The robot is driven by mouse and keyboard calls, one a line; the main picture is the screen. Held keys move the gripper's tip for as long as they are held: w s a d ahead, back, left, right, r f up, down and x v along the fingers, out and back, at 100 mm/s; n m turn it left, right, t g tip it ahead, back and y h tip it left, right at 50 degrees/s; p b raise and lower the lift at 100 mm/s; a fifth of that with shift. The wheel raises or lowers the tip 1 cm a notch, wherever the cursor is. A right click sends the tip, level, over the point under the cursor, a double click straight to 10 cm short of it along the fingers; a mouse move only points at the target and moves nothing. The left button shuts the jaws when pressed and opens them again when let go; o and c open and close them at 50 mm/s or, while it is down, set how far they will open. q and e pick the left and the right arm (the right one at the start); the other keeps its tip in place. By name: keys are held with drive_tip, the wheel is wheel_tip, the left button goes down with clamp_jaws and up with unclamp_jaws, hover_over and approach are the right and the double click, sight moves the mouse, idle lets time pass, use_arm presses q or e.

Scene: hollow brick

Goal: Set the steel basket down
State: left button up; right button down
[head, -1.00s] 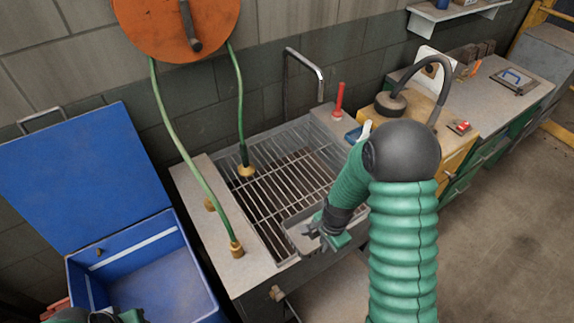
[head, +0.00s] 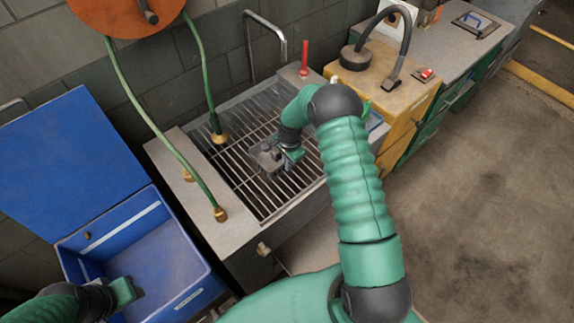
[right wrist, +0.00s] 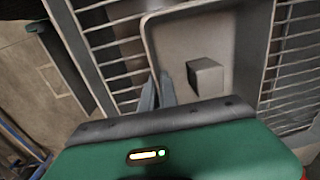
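The steel basket (right wrist: 182,45) is a shallow grey tray with a small grey block (right wrist: 205,76) inside it. In the head view the basket (head: 261,155) is over the middle of the sink's bar grate (head: 240,178), partly hidden by my right gripper (head: 277,158). In the right wrist view the two fingers (right wrist: 158,92) are close together, one on each side of the basket's wall, and appear shut on it. I cannot tell whether the basket touches the bars. My left gripper (head: 126,292) is low at the left over the blue box; its fingers are unclear.
An open blue box (head: 160,255) stands left of the sink. A bent tap (head: 268,35) and a red-handled item (head: 304,60) stand behind. A yellow cabinet (head: 400,105) is at the right.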

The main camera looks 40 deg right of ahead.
wheel_tip(320, 180, down, 2)
drive_tip(key=shift+f, duration=0.1)
drive_tip(key=shift+w+f, duration=0.1)
drive_tip(key=shift+f, duration=0.05)
drive_tip(key=c, duration=1.6)
unclamp_jaws()
drive_tip(key=shift+c, duration=0.2)
drive_tip(key=shift+r, duration=0.2)
